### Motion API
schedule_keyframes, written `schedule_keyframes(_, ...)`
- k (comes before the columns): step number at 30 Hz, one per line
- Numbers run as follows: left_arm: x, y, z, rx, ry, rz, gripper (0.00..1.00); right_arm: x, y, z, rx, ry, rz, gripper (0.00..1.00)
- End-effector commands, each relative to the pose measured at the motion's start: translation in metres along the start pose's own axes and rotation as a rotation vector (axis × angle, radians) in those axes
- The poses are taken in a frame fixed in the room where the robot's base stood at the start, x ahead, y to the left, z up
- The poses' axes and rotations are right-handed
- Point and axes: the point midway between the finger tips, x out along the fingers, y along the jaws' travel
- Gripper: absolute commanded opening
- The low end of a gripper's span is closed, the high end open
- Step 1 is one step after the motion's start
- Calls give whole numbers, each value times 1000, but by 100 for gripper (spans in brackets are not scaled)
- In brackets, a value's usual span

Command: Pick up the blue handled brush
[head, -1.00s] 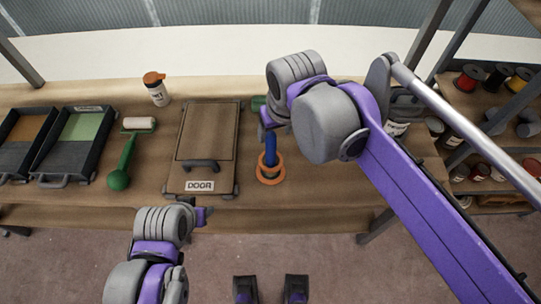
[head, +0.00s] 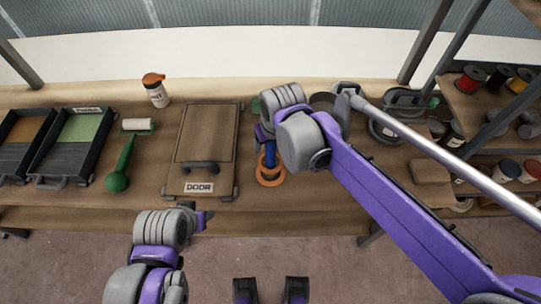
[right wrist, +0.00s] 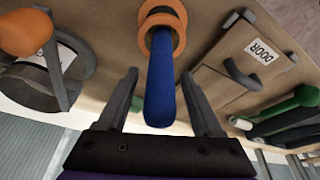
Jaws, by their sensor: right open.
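The blue handle (head: 270,156) of the brush stands up from an orange ring (head: 268,181) on the workbench, right of the door panel. In the right wrist view the blue handle (right wrist: 160,85) points toward the camera, with the orange ring (right wrist: 162,18) around its far end. My right gripper (right wrist: 160,88) is open, with one finger on each side of the handle and gaps visible. In the head view my right gripper (head: 266,138) is above the ring, partly hidden by its wrist. The brush's bristles are hidden. My left gripper (head: 205,217) is before the bench's front edge; its jaw opening is unclear.
The panel marked DOOR (head: 207,150) lies left of the ring. A green-handled roller (head: 122,160) and paint trays (head: 75,145) lie farther left. A bottle with an orange cap (head: 156,90) stands at the back. A shelf of spools and jars (head: 500,110) is at right.

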Motion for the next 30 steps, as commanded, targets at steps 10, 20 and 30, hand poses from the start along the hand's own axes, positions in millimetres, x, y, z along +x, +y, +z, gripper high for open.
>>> schedule_keyframes(10,0,0,0,0,0,0,51,0,0,0,0,0,0,40)
schedule_keyframes(20,0,0,0,0,0,0,51,0,0,0,0,0,0,0)
schedule_keyframes(30,-1,0,-1,0,0,0,51,-7,0,-2,0,0,0,0)
